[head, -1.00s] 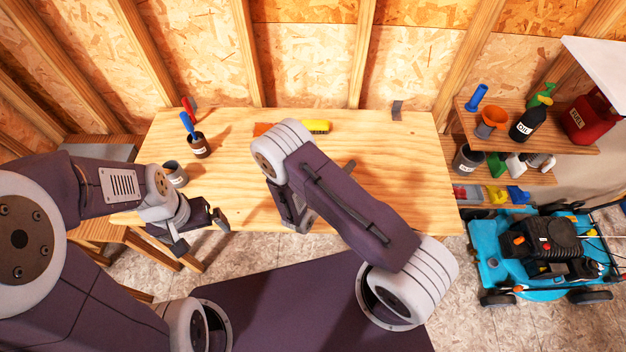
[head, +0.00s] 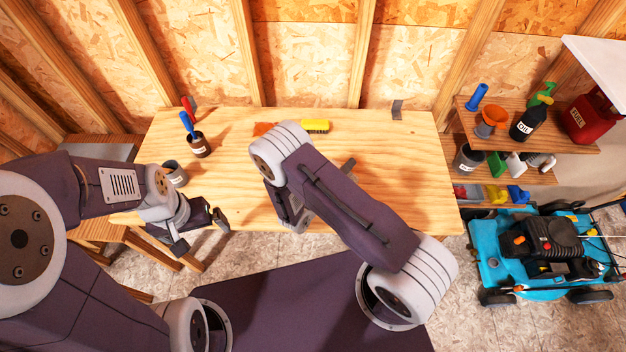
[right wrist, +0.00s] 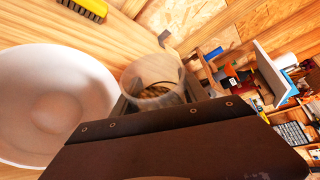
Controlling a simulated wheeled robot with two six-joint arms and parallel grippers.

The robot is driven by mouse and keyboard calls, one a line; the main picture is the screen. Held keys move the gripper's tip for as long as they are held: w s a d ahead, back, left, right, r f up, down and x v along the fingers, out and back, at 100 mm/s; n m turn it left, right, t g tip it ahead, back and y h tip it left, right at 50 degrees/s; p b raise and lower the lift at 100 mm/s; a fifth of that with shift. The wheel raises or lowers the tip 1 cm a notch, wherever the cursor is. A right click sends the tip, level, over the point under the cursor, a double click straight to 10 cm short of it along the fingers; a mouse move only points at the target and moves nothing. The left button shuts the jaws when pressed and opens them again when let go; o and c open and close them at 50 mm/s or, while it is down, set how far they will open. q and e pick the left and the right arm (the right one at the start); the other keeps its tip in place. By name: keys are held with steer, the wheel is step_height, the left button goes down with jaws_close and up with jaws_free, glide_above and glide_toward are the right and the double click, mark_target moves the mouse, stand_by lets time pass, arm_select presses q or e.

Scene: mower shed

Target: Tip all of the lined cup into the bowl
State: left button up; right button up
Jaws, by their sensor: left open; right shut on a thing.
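In the right wrist view, a see-through cup (right wrist: 152,75) sits between the jaws of my right gripper (right wrist: 158,101), which is shut on it. Something brownish shows in the cup's lower part; its lines cannot be made out clearly. A white bowl (right wrist: 50,100) stands on the wooden bench to the left of the cup, apart from it in the picture. In the head view my right arm hides the cup and bowl. My left gripper (head: 201,231) is open and empty at the bench's front left edge.
The wooden bench (head: 400,180) is clear on the right. A grey labelled cup (head: 175,173) and a dark pot (head: 199,146) with tools stand at left, near my left arm. A yellow brush (head: 315,126) lies at the back. A blue mower (head: 535,255) stands at right.

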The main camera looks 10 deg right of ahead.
mark_target(332, 161)
steer(key=shift+f+n+h+b, duration=0.6)
steer(key=shift+n+h+b, duration=0.1)
steer(key=shift+n+b, duration=0.45)
stand_by(0.7)
steer(key=shift+w+a+r+n+h+b, duration=0.4)
steer(key=shift+w+a+r+n+b, duration=0.1)
steer(key=shift+a+n, duration=0.2)
stand_by(0.4)
steer(key=shift+w+a+r+n+h, duration=0.15)
steer(key=shift+r+n+h, duration=0.15)
steer(key=shift+n, duration=0.3)
steer(key=shift+a+r+n+h, duration=0.15)
steer(key=shift+r+n+h, duration=0.15)
steer(key=shift+n, duration=0.25)
stand_by(1.2)
steer(key=shift+w+a+r+n+t+h+b, duration=0.2)
steer(key=shift+r+n+b, duration=0.1)
steer(key=shift+n, duration=0.35)
steer(key=shift+w+a+r+n+t+h+b, duration=0.1)
steer(key=shift+a+r+n+h+b, duration=0.15)
steer(key=shift+n, duration=0.4)
stand_by(1.4)
